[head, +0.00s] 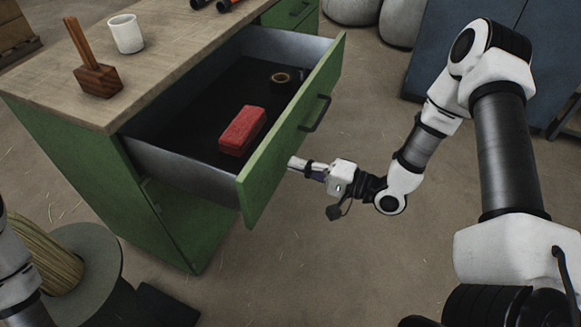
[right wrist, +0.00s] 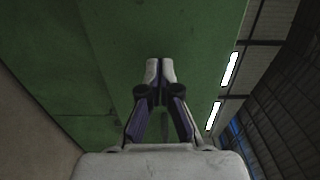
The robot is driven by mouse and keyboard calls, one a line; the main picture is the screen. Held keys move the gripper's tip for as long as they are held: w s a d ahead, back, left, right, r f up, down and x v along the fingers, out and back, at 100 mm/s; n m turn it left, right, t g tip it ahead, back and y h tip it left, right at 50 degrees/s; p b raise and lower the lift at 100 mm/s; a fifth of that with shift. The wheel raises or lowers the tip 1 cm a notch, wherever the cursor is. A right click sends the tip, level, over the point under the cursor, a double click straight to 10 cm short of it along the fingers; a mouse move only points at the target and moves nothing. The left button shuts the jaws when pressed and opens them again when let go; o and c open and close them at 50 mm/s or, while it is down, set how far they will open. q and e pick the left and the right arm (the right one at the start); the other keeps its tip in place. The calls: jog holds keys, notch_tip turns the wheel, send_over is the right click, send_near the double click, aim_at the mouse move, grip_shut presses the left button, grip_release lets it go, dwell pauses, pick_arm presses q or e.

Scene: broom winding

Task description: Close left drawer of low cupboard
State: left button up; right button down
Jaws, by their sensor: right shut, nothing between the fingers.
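The left drawer (head: 292,133) of the green low cupboard (head: 90,165) is pulled well out, with a dark handle (head: 315,113) on its green front. My left gripper is not in view; only part of my left arm shows.
A wooden mallet (head: 98,80) and a white cup (head: 126,34) stand on the cupboard top (head: 175,55). A large spool (head: 85,260) sits on the floor at lower left. The floor (head: 270,255) before the drawer is clear apart from my right arm.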

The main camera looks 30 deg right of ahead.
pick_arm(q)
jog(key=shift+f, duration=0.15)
pick_arm(e)
jog(key=shift+x, duration=1.1)
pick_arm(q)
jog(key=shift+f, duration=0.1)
pick_arm(e)
jog(key=shift+w+a, duration=0.15)
